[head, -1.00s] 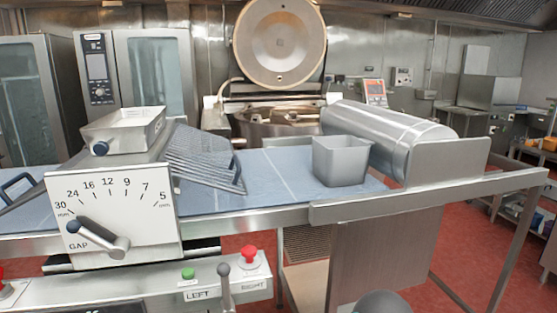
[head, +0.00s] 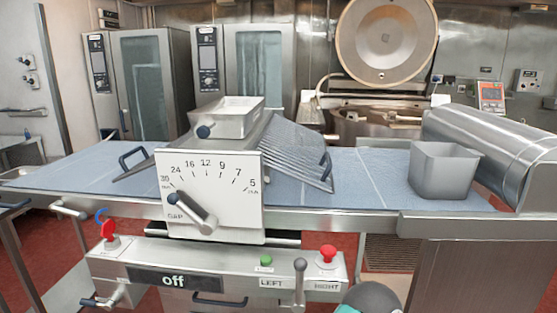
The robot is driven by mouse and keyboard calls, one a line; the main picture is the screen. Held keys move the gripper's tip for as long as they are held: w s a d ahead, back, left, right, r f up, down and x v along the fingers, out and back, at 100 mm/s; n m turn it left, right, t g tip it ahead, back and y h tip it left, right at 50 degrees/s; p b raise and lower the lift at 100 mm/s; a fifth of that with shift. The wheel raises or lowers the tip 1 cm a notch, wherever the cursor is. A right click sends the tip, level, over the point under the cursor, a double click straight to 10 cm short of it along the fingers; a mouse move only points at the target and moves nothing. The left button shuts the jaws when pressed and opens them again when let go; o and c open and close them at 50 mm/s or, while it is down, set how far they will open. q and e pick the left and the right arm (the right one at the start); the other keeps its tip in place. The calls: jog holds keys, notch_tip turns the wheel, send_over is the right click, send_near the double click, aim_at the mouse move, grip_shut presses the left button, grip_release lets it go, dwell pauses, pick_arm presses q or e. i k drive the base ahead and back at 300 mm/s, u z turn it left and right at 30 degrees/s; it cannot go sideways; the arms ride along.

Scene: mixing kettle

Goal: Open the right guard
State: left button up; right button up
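The right guard (head: 290,152) is a sloping wire grille on the right side of the sheeter head. Its bars run from the head down toward the blue belt, so it looks lowered. A dark handle (head: 326,165) sits at its lower right end. The sheeter head (head: 212,200) has a white dial panel marked GAP with a lever. The left guard is mostly hidden behind the panel; its dark handle (head: 132,158) shows at the left.
A grey square bin (head: 444,172) stands on the right belt beside a large metal roller (head: 500,150). Below are a red button (head: 327,253), a green button (head: 266,261) and a joystick (head: 299,280). The left belt (head: 70,172) is clear. A kettle with raised lid (head: 387,40) stands behind.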

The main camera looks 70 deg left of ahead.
aim_at(326, 157)
jog(key=z, duration=0.35)
jog(key=i, duration=0.2)
jog(key=u, duration=2.75)
jog(key=k, duration=0.55)
jog(key=u, duration=0.15)
jog(key=i, duration=0.5)
jog(key=z, duration=0.2)
jog(key=k, duration=0.55)
jog(key=u, duration=0.2)
jog(key=i, duration=0.45)
